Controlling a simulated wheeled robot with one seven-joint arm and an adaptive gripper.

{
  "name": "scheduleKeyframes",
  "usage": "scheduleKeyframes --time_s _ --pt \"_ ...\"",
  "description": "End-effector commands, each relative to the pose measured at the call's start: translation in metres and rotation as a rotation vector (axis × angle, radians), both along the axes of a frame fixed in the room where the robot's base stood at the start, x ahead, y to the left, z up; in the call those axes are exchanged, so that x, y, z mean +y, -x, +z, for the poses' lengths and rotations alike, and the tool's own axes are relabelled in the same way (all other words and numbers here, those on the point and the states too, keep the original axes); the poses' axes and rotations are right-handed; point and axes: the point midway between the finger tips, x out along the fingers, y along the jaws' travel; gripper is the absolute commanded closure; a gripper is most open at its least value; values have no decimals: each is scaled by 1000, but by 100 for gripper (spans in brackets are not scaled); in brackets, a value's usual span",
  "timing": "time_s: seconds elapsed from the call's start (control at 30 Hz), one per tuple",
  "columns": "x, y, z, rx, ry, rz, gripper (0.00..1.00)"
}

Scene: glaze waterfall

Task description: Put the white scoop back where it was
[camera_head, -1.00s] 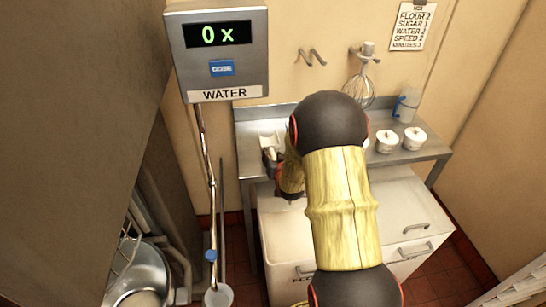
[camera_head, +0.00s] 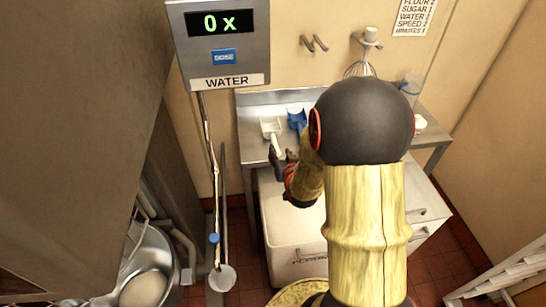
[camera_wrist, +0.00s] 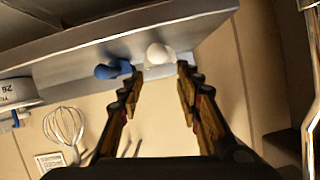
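The white scoop (camera_head: 270,127) lies on the steel shelf (camera_head: 250,152) against the back wall, its handle toward my gripper. My gripper (camera_head: 281,156) is just in front of the handle in the head view. In the wrist view my gripper (camera_wrist: 157,72) has its two fingers spread wide with nothing clamped between them. The white scoop (camera_wrist: 157,53) shows just beyond the gap between the fingertips, apart from both. A blue scoop (camera_head: 297,120) lies right beside the white one, and it shows near the left finger in the wrist view (camera_wrist: 115,68).
A whisk (camera_head: 360,69) hangs on the wall above the shelf. A white bin (camera_head: 290,235) stands below the shelf. The water doser (camera_head: 222,45) and its pipe are at the left, with a metal bowl (camera_head: 148,265) below. My arm hides the shelf's right part.

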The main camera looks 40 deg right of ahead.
Motion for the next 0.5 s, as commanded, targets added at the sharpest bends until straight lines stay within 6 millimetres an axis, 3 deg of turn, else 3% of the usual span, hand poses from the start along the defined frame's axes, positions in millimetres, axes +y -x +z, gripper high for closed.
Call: scheduleKeyframes --time_s 0.13,0.27,0.37,0.5 --pt "24 -10 26 54 6 47 65" --pt "70 -12 63 163 3 126 65" --pt "114 0 93 257 0 198 65" --pt "176 37 129 389 -7 306 65"
